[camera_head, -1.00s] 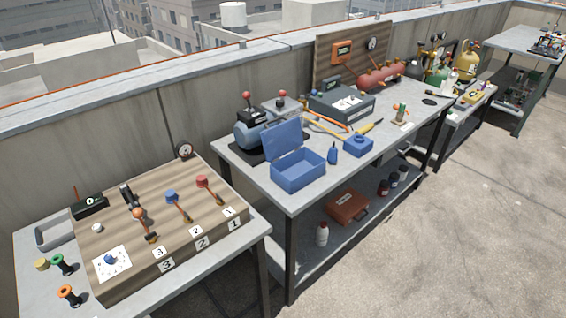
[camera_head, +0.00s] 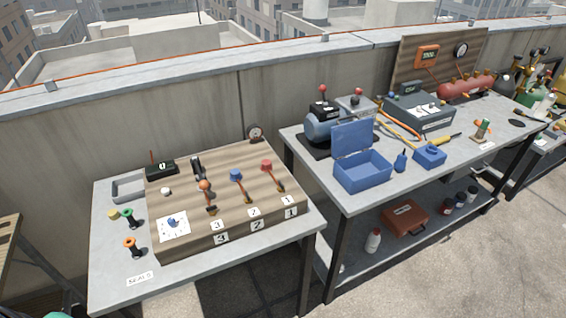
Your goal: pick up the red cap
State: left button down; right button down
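A red cap-like piece (camera_head: 267,165) sits at the back right of the wooden board (camera_head: 205,240) on the left table. It tops an orange-brown stem that slants down to the right. A similar blue piece (camera_head: 236,175) and an orange one (camera_head: 205,185) stand in a row to its left.
The left table (camera_head: 120,290) also holds a grey tray (camera_head: 128,187), several spools and a black box (camera_head: 160,169). The right table holds an open blue box (camera_head: 362,172) and a pump (camera_head: 325,125). A concrete parapet runs behind both.

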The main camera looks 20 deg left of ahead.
aim_at(266, 164)
jog(key=i+l+u, duration=0.15)
jog(key=u, duration=0.75)
